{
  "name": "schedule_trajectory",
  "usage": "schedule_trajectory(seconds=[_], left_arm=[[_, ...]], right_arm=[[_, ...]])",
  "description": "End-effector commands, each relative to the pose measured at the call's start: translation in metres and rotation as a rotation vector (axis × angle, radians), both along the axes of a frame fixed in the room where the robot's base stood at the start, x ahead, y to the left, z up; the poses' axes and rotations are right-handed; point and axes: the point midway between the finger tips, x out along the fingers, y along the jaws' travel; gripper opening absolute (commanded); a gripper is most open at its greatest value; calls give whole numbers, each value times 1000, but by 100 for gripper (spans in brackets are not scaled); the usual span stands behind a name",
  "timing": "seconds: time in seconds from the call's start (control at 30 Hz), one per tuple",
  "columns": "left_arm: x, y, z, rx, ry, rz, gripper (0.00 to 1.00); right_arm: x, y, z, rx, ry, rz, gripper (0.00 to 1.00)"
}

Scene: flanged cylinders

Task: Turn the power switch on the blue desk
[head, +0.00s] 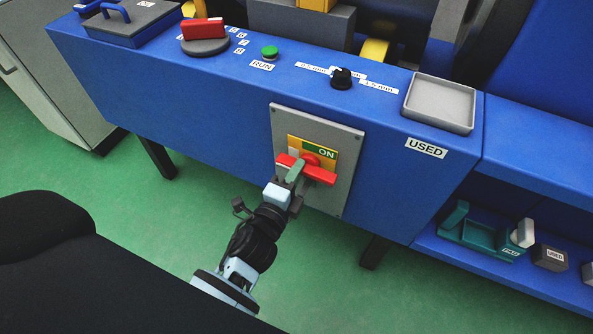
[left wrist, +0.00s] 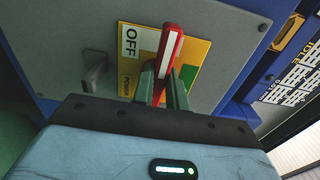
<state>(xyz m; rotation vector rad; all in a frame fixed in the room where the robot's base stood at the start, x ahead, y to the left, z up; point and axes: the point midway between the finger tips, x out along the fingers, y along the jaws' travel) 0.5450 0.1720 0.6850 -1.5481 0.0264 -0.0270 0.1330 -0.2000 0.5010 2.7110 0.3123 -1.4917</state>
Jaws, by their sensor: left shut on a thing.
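The power switch has a red handle (head: 320,175) on a yellow label (head: 322,143), set on a grey plate (head: 346,184) on the front of the blue desk (head: 215,90). In the head view the handle lies nearly level, its right end a little lower, below the green ON field. My left gripper (head: 295,172) is shut on the handle. In the left wrist view the red handle (left wrist: 170,48), with a white stripe, stands between the two greenish fingers (left wrist: 162,88). The OFF field (left wrist: 130,42) shows left of it, a green patch right. My right gripper is not in view.
The desk top holds a green RUN button (head: 269,52), a black knob (head: 341,78), a red handle on a round grey base (head: 204,38) and a grey tray (head: 440,103). A shelf (head: 500,262) with small blocks is at right. In the wrist view a grey bracket (left wrist: 95,72) sticks out from the plate.

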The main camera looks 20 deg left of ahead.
Motion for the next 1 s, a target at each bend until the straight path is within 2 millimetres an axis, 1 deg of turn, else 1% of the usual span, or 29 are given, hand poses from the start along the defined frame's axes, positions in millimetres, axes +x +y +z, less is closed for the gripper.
schedule_trajectory(seconds=[0.2,0.6,0.63,0.77,1.0], left_arm=[[0,0,-2,-36,3,0,0],[-1,0,-2,-42,3,0,0],[-1,0,-2,-42,3,0,18],[0,0,-1,-41,3,0,35],[0,0,-1,-39,2,0,36]], right_arm=[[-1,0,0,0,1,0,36],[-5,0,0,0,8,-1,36],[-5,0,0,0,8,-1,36],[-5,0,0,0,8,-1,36],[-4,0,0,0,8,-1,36]])
